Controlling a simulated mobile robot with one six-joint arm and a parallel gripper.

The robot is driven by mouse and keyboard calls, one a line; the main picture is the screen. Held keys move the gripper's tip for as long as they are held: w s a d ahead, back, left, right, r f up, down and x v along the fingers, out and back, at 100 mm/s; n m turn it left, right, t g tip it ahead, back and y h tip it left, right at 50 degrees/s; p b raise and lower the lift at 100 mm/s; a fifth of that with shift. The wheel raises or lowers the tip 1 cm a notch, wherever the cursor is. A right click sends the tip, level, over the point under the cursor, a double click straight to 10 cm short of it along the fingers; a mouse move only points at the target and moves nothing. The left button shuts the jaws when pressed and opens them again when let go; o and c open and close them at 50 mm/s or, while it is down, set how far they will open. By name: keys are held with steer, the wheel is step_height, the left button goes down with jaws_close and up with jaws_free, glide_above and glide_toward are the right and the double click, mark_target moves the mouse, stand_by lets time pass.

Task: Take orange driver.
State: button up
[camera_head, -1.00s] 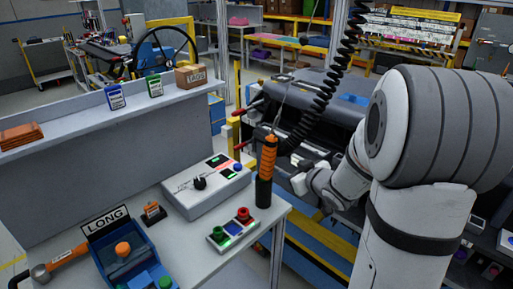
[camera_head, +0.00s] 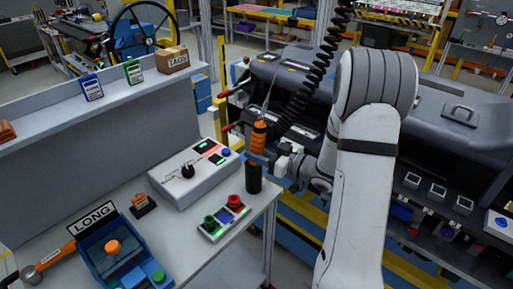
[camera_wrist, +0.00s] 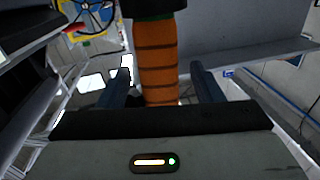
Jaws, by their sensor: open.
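The orange driver (camera_head: 258,137) hangs upright from a cable beside the black coiled hose, with an orange ribbed grip and a black lower part (camera_head: 254,178). In the wrist view its orange grip (camera_wrist: 160,62) stands between the two blue fingers. My gripper (camera_head: 258,158) is open at the height of the driver's grip, reaching in from the right. In the wrist view the fingers (camera_wrist: 159,88) stand on either side of the orange grip, with a gap visible on both sides. The grip's near end is hidden by the gripper body.
A dark dashboard module (camera_head: 430,105) stands behind my arm. The coiled hose (camera_head: 307,92) hangs close above the gripper.

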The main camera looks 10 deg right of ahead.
mark_target(252, 146)
steer(key=shift+x, duration=1.55)
steer(key=shift+c, duration=0.3)
jaws_close()
